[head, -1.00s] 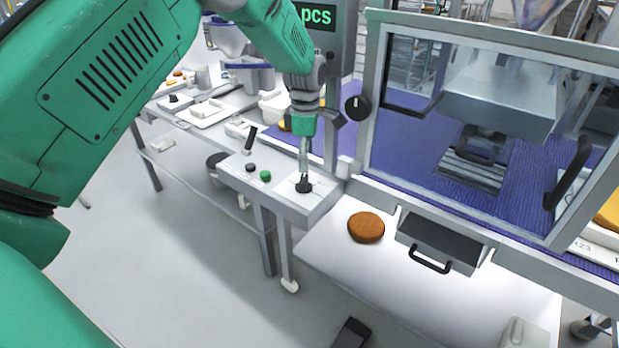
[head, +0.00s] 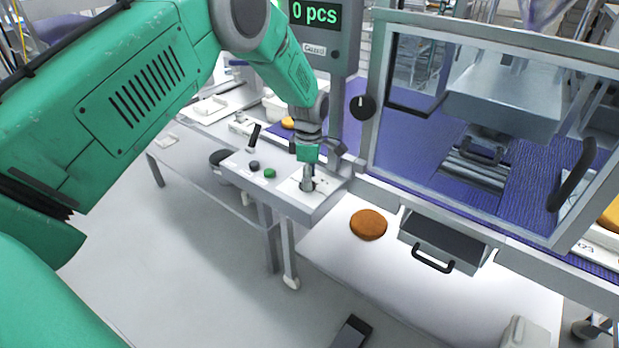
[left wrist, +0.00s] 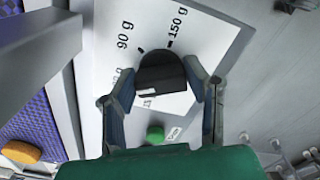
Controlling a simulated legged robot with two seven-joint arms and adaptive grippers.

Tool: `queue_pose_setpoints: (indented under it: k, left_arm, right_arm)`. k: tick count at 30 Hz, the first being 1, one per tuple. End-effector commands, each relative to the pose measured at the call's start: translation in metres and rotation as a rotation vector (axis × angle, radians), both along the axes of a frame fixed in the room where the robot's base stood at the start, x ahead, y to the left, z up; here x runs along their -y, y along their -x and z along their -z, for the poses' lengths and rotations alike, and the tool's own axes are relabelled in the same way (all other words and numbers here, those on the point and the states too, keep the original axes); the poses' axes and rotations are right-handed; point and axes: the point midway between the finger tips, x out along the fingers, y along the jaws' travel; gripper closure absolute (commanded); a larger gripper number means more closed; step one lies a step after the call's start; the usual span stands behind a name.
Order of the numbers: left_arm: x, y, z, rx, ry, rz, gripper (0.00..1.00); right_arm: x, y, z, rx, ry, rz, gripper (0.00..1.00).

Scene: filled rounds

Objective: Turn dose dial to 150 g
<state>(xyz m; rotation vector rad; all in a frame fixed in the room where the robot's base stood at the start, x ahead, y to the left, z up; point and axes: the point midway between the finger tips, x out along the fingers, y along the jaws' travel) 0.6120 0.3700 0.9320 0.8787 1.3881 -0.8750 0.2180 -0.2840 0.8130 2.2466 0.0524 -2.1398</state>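The dose dial (left wrist: 162,72) is a black knob on a white scale plate (left wrist: 207,38) in the left wrist view. The plate carries 90 g and 150 g marks with ticks beyond the knob, and another partly hidden mark at the left. I cannot tell which mark the knob points to. My left gripper (left wrist: 161,83) has one finger on each side of the knob, and the tips appear to press on it. In the head view my left gripper (head: 307,183) is down at the control box and hides most of the dial. My right gripper is not in view.
A green button (head: 270,173) and a dark lever (head: 253,136) are on the control box (head: 310,208). A framed clear guard (head: 480,130) stands to the right. A brown round (head: 368,224) lies beside a handled drawer (head: 440,243).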

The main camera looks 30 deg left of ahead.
Motion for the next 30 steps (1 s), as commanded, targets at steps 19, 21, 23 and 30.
queue_pose_setpoints:
  k: [19,21,23,30]
  left_arm:
    - [-0.0053,0.0014,0.0014,-0.006,-0.004,0.223,0.87]
    - [-0.0057,0.0013,0.0014,-0.006,-0.004,0.286,0.87]
    - [-0.0061,0.0012,0.0014,-0.005,-0.005,0.342,0.87]
    - [-0.0073,0.0003,0.0014,-0.004,-0.004,0.57,0.87]
  right_arm:
    - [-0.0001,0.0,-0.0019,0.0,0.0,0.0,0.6]
    - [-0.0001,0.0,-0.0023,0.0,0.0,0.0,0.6]
    - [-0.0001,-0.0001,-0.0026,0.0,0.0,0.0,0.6]
    - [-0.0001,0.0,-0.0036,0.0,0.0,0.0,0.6]
